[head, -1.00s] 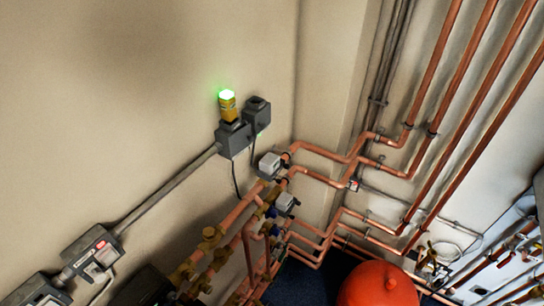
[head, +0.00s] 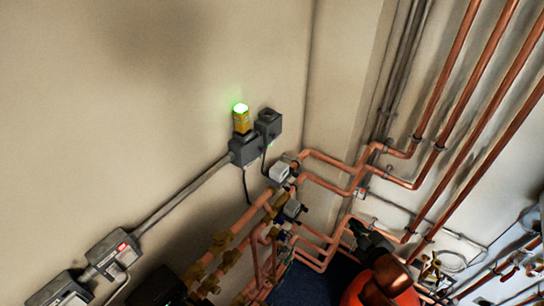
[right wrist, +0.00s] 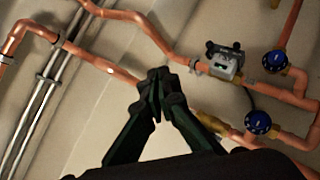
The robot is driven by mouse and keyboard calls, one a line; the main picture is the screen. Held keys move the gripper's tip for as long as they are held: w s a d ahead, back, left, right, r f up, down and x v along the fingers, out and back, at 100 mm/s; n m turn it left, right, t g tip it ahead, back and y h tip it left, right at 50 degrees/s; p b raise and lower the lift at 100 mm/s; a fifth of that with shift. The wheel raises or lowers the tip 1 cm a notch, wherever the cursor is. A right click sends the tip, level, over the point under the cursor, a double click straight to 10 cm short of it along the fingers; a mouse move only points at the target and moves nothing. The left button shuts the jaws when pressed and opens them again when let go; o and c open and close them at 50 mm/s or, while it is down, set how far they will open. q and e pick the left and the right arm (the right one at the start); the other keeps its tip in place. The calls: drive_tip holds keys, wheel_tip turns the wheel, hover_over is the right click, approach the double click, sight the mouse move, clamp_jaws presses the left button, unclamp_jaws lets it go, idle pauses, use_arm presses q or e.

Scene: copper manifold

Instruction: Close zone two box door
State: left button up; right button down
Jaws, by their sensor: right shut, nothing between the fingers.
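A grey box (head: 244,151) with a yellow, green-lit beacon (head: 241,118) is near the middle, beside a smaller grey box (head: 268,124). I cannot tell which is the zone two box, or any door's state. My right gripper (head: 366,237) is dark and among the pipes, right of these boxes. In the right wrist view, it (right wrist: 157,80) is shut and empty. My left gripper is not in view.
Copper pipes (head: 335,160) fill the corner right of the boxes. The right wrist view shows a grey valve actuator (right wrist: 223,64) and blue knobs (right wrist: 274,62). The upper left wall is bare.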

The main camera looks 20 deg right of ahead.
drive_tip(key=w+a+r+n+t+y, duration=0.2)
drive_tip(key=w+r+n, duration=0.1)
drive_tip(key=r, duration=0.3)
drive_tip(key=w+a+r+n+t+y, duration=0.1)
drive_tip(key=w+a+r+n+t, duration=0.15)
drive_tip(key=r, duration=0.45)
drive_tip(key=n+g+y, duration=0.2)
drive_tip(key=n+y, duration=0.7)
drive_tip(key=n, duration=0.3)
approach(264, 151)
drive_tip(key=p+x, duration=0.4)
drive_tip(key=x, duration=0.2)
drive_tip(key=shift+r, duration=0.1)
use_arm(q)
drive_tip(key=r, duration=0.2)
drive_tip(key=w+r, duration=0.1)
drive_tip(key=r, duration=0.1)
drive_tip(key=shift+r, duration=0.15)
use_arm(e)
drive_tip(key=shift+w+a, duration=0.25)
drive_tip(key=shift+w, duration=0.05)
